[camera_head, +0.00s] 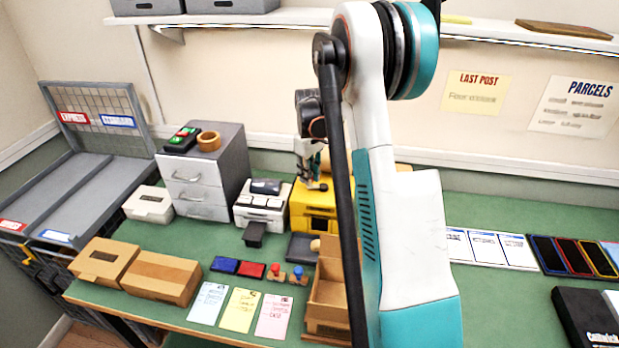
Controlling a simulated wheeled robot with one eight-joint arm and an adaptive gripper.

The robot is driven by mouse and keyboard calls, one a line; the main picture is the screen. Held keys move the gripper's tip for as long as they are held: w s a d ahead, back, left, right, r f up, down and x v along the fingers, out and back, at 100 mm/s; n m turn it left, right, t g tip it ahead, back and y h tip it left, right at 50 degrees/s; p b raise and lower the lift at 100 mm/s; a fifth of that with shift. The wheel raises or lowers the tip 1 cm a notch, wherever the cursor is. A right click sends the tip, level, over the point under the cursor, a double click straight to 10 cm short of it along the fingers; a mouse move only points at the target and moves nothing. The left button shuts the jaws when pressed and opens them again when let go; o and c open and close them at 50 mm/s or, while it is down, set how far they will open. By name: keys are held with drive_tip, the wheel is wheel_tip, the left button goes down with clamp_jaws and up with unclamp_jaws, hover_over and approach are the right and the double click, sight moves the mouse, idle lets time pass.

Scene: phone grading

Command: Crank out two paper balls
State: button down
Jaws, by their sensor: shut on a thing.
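The yellow machine (313,222) stands near the back of the green counter, with a dark opening low on its front. My gripper (314,181) points down at the top of this machine. It is shut on what seems to be the machine's crank handle, a small dark part; the grip itself is small and partly hidden. A tan, rounded thing, perhaps a paper ball (315,246), shows by the dark tray (298,247) in front of the machine. My arm hides the machine's right side and part of the counter.
A white label printer-like device (262,205) stands just left of the machine. An open cardboard box (327,300) is in front, beside colored cards (240,309), stamps and ink pads. Closed boxes (160,277) lie at left. Phones (565,256) lie at right.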

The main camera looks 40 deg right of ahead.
drive_tip(key=m, duration=0.1)
drive_tip(key=w+d+m+b, duration=0.1)
drive_tip(key=m, duration=0.3)
drive_tip(key=shift+w+d, duration=0.25)
drive_tip(key=shift+d, duration=0.15)
drive_tip(key=shift+w+d+m+b, duration=0.2)
drive_tip(key=shift+d+m, duration=0.25)
drive_tip(key=shift+m, duration=0.7)
drive_tip(key=shift+w+d+m+b, duration=0.1)
drive_tip(key=shift+d+m+b, duration=0.25)
drive_tip(key=shift+m, duration=0.8)
drive_tip(key=c, duration=1.4)
unclamp_jaws()
drive_tip(key=shift+r, duration=0.1)
wheel_tip(320, 180, up, 12)
drive_tip(key=shift+f, duration=0.1)
